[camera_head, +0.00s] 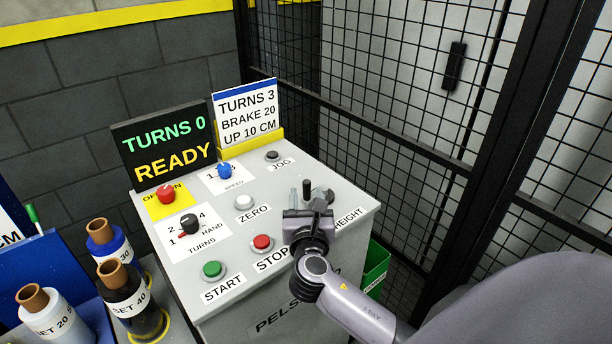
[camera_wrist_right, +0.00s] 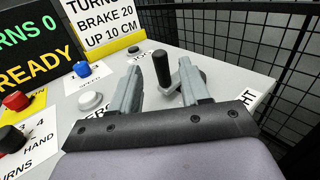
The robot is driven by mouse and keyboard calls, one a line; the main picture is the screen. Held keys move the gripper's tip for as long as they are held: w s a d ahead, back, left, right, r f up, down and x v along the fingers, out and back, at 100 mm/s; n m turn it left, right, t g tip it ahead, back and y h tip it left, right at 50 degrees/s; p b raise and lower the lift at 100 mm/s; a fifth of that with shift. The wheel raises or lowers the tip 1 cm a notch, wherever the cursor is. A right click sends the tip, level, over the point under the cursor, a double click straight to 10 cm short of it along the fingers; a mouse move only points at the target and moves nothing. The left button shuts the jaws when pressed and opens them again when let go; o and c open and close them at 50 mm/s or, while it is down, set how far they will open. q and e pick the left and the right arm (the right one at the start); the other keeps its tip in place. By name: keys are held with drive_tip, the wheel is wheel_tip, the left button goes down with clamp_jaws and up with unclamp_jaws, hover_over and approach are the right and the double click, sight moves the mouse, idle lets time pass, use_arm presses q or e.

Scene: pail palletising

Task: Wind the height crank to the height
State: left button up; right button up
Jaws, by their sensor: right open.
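The height crank has an upright black handle (camera_head: 306,187) on a grey metal arm, at the right end of the panel beside the HEIGHT label (camera_head: 349,219). In the right wrist view the handle (camera_wrist_right: 162,69) stands upright beyond and between my fingers. My right gripper (camera_head: 309,200) is open over the panel at the crank; its two fingers (camera_wrist_right: 158,72) point toward the handle, with nothing gripped. Whether a finger touches the crank is unclear. A card (camera_head: 247,112) reads TURNS 3, BRAKE 20, UP 10 CM. My left gripper is not in view.
The display (camera_head: 164,150) reads TURNS 0, READY. The panel carries a red knob (camera_head: 166,194), blue SPEED knob (camera_head: 224,170), black TURNS knob (camera_head: 189,224), ZERO (camera_head: 244,202), JOG, green START (camera_head: 212,269) and red STOP (camera_head: 262,243). Mesh fencing (camera_head: 430,120) stands right; labelled spools (camera_head: 129,299) stand left.

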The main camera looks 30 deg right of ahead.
sight(307, 189)
drive_tip(key=x, duration=0.6)
drive_tip(key=shift+w+d, duration=0.15)
drive_tip(key=shift+w, duration=0.05)
clamp_jaws()
